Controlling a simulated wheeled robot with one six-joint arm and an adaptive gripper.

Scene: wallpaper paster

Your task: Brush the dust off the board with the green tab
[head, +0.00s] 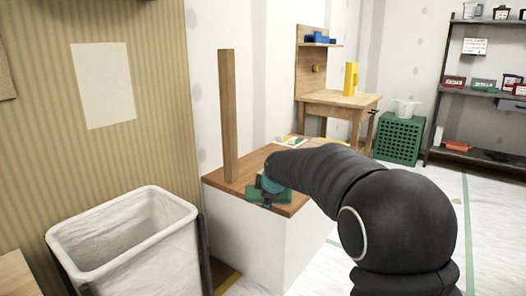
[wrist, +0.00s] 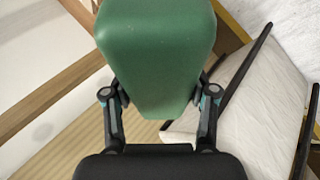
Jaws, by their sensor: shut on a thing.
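My gripper (head: 268,183) is low over the near part of a wooden counter top (head: 222,182) in the head view. It is shut on a green block-like thing (wrist: 156,45), which fills the upper middle of the wrist view between the two fingers. In the head view, green (head: 280,196) shows under and beside the gripper, close to the counter's front edge. Small pale and green items (head: 294,142) lie at the counter's far end, partly behind my arm. I cannot tell which is the board with the green tab, and I see no dust clearly.
A wooden post (head: 228,115) stands upright on the counter, left of my gripper. A white lined bin (head: 125,235) stands at the front left. A wooden workbench (head: 340,99), a green crate (head: 398,138) and a shelf rack (head: 480,92) stand farther back. Floor at right is mostly clear.

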